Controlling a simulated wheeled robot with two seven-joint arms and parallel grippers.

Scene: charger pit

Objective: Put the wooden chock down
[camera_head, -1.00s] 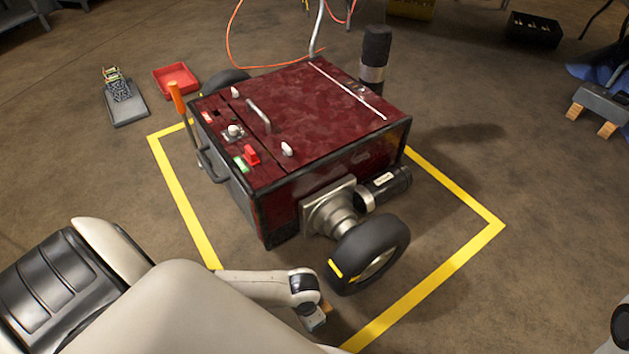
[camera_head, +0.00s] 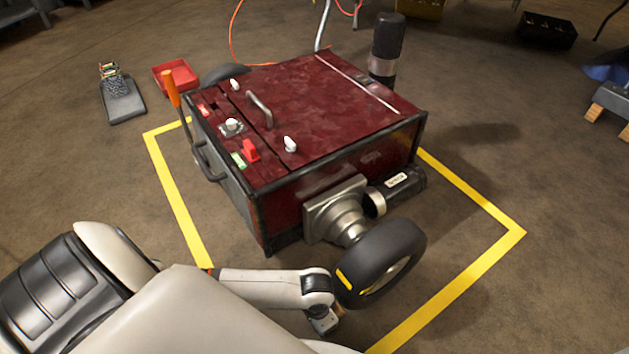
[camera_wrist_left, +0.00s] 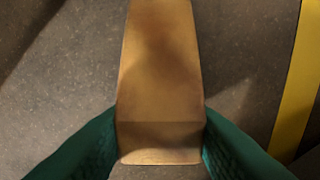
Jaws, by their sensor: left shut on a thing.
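The wooden chock (camera_wrist_left: 160,75) fills the middle of the left wrist view, a tan block with a sloping face. My left gripper (camera_wrist_left: 160,142) is shut on it, with a green finger against each side. In the head view my left gripper (camera_head: 326,322) is low beside the black wheel (camera_head: 380,262) of the dark red machine. Only a small bit of the chock (camera_head: 340,309) shows there, between gripper and tyre. Whether it touches the floor or the tyre I cannot tell. My right gripper is not in view.
The dark red machine (camera_head: 310,120) stands inside a yellow floor line (camera_head: 470,268). A red tray (camera_head: 176,78) and a grey device (camera_head: 122,100) lie at the back left. Wooden blocks (camera_head: 594,112) sit under a grey object at the right. Floor right of the wheel is clear.

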